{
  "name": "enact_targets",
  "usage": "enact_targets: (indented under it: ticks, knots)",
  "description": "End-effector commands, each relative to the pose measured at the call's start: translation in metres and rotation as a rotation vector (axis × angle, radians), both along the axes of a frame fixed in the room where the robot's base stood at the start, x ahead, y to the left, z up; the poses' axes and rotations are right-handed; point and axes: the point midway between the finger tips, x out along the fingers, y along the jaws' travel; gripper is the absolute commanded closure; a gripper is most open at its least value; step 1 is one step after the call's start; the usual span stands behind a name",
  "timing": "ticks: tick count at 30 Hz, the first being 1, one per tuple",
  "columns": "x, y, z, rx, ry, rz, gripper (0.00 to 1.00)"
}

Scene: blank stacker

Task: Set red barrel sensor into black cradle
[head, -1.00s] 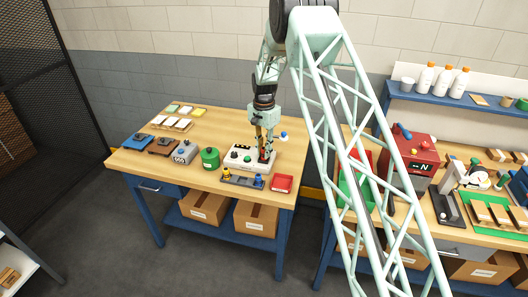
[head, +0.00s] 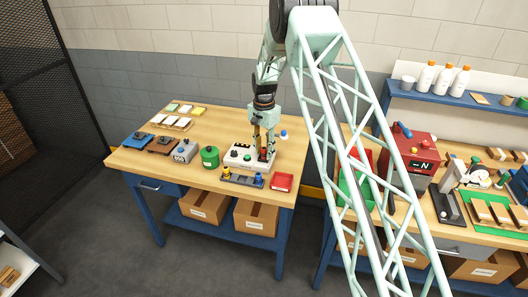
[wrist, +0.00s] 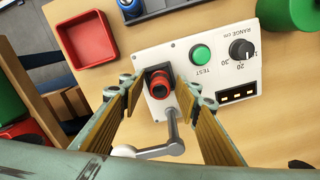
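The red barrel sensor (wrist: 159,90) is at the black cradle (wrist: 154,71) on a white panel box (wrist: 216,82). It appears to sit in the cradle, but how deep I cannot tell. In the wrist view my gripper (wrist: 159,92) is open, with one finger on each side of the sensor and pale gaps between. In the head view my gripper (head: 264,138) points down over the right part of the white box (head: 237,157). The fingers partly hide the sensor there.
The box carries a green TEST button (wrist: 201,54), a range knob (wrist: 241,49) and a grey lever (wrist: 172,135) close to the sensor. A red tray (head: 282,182) and a rack with blue and yellow parts (head: 242,180) lie in front. A green canister (head: 210,157) stands left.

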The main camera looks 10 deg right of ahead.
Motion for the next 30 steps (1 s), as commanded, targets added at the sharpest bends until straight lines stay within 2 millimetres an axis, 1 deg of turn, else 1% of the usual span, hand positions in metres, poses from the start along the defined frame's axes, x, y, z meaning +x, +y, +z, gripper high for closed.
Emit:
enact_targets:
  ticks: [7, 11, 14, 24, 30]
  knots:
    - [0.000, 0.000, 0.008, 0.000, 0.000, 0.000, 0.70]
    - [0.001, 0.000, 0.019, 0.000, -0.003, 0.000, 0.70]
    - [0.001, 0.000, 0.031, 0.000, -0.002, 0.000, 0.70]
    - [0.001, 0.000, 0.081, 0.000, -0.003, 0.000, 0.70]
    - [0.001, 0.000, 0.106, 0.000, -0.001, 0.000, 0.70]
